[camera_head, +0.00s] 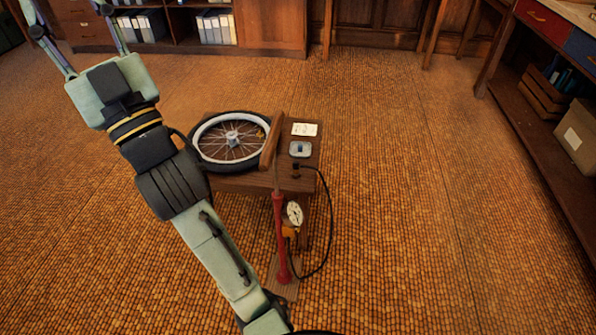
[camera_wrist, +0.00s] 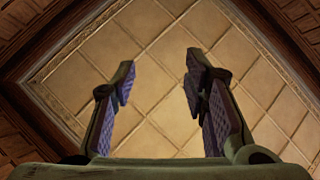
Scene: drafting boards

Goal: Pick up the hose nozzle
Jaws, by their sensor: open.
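A bicycle floor pump (camera_head: 279,235) with a red barrel and a wooden handle stands against the front of a small wooden table (camera_head: 240,184). Its thin black hose (camera_head: 330,215) loops up from near the floor to the table's front right edge. A small dark end piece, which looks like the hose nozzle (camera_head: 296,170), lies at that edge. My gripper (camera_wrist: 160,85) is open and empty, with a tiled ceiling behind its fingers in the wrist view. In the head view its fingers point up at the top left, well away from the nozzle, their tips cut off by the frame.
A spoked wheel (camera_head: 233,137) lies on the table, left of the pump handle (camera_head: 271,140). A white card (camera_head: 305,129) and a small grey box (camera_head: 300,149) lie to the right. A workbench (camera_head: 545,130) stands at the right. The floor between is clear.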

